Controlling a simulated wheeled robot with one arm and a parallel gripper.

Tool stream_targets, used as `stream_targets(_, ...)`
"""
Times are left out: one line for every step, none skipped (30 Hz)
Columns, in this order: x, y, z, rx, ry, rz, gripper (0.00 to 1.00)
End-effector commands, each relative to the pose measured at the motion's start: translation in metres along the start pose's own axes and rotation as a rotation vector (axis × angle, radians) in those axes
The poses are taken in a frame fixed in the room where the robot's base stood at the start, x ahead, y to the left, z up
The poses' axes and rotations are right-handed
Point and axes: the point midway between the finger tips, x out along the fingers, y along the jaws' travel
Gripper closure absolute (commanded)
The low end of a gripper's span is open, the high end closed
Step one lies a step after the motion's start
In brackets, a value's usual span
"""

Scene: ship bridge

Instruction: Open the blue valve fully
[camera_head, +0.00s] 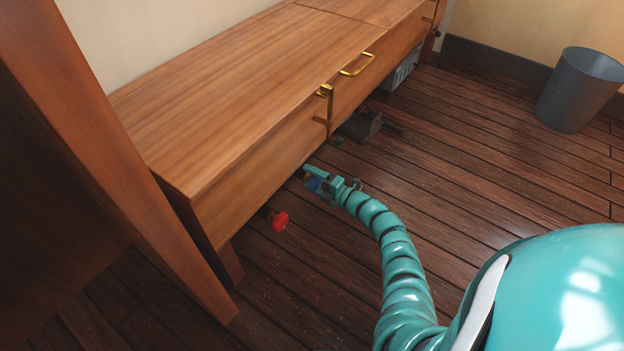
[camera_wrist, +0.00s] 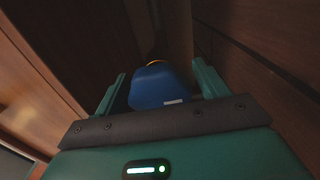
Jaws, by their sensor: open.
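The blue valve (camera_head: 314,184) sits low by the floor, under the front edge of the wooden cabinet. Part of it is hidden by my gripper (camera_head: 316,178). In the wrist view the blue valve handle (camera_wrist: 158,86) lies between the two teal fingers of my gripper (camera_wrist: 160,90), with a yellow ring just behind it. The fingers are open, with a gap visible on each side of the handle. How far the valve is turned cannot be told.
A red valve (camera_head: 279,221) sticks out under the cabinet (camera_head: 260,190), left of my gripper. A dark box-like object (camera_head: 361,126) lies beyond on the floor. A grey bin (camera_head: 578,90) stands at the far right. The floor (camera_head: 480,150) between is clear.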

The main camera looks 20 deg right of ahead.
Motion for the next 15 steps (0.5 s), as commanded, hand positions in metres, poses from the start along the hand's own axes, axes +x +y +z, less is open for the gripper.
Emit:
stream_targets(-0.002,0.001,0.0,0.0,-0.001,-0.001,0.28)
stream_targets(-0.004,0.001,0.001,0.0,-0.001,-0.001,0.28)
stream_targets(-0.007,0.001,0.001,0.0,-0.002,-0.002,0.28)
stream_targets(-0.011,0.002,0.001,0.0,-0.002,-0.002,0.28)
stream_targets(-0.015,0.002,0.001,0.0,-0.003,-0.003,0.28)
stream_targets(-0.021,0.003,0.001,0.001,-0.004,-0.003,0.28)
stream_targets(-0.027,0.004,0.001,0.001,-0.004,-0.003,0.28)
stream_targets(-0.033,0.005,0.001,0.001,-0.004,-0.003,0.28)
stream_targets(-0.042,0.005,0.001,0.001,-0.003,-0.003,0.28)
stream_targets(-0.048,0.005,0.001,0.001,-0.002,-0.003,0.28)
stream_targets(-0.055,0.005,0.001,0.001,-0.002,-0.002,0.28)
stream_targets(-0.065,0.005,0.001,0.003,-0.004,-0.003,0.28)
stream_targets(-0.072,0.004,0.001,0.003,-0.005,-0.005,0.28)
stream_targets(-0.079,0.003,0.001,0.003,-0.005,-0.006,0.28)
stream_targets(-0.088,0.003,0.0,0.004,-0.004,-0.005,0.28)
